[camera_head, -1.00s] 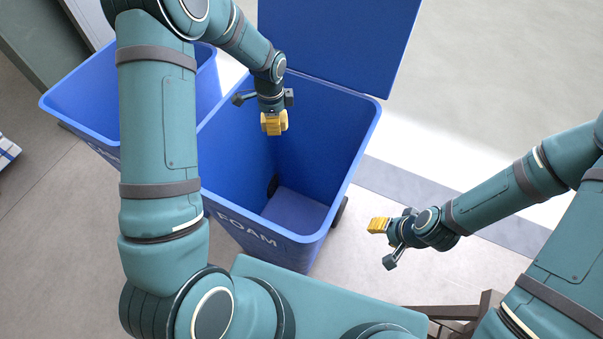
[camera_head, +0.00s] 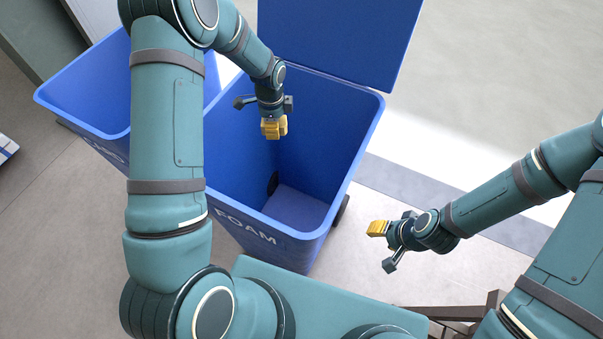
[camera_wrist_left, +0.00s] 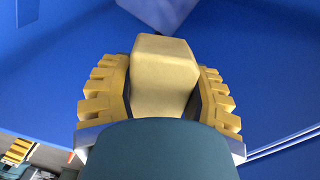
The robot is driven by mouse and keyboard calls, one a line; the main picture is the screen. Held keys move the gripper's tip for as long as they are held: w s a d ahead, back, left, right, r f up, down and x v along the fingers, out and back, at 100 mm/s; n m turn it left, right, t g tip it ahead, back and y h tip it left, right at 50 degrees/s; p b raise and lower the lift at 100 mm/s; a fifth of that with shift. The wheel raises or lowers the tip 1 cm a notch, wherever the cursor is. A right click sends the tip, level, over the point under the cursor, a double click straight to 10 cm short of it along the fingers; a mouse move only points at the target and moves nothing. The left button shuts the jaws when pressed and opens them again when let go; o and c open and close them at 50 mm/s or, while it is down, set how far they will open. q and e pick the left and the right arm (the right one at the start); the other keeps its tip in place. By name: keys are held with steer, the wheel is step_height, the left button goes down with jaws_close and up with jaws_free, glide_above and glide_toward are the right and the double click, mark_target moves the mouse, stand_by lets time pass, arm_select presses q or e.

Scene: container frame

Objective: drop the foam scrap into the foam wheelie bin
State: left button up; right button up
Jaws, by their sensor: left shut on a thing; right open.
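The foam wheelie bin (camera_head: 330,150) is a blue open bin with FOAM on its front, and its lid (camera_head: 340,40) is swung up at the back. My left gripper (camera_head: 274,129) is over the bin's opening, with its yellow fingers pointing down. In the left wrist view the foam scrap (camera_wrist_left: 165,75), a pale yellow block, sits between the two yellow fingers, and the gripper is shut on it. In the head view the scrap is hard to tell apart from the fingers. My right gripper (camera_head: 378,229) is open and empty, to the right of the bin.
A second blue bin (camera_head: 85,85) stands to the left, partly hidden by my left arm. A wheel (camera_head: 340,211) shows at the foam bin's right side. A blue and white thing (camera_head: 6,147) lies at the left edge.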

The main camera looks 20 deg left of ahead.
arm_select(q)
steer(key=o, duration=0.8)
steer(key=shift+o, duration=0.2)
step_height(320, 180, up, 12)
stand_by(0.3)
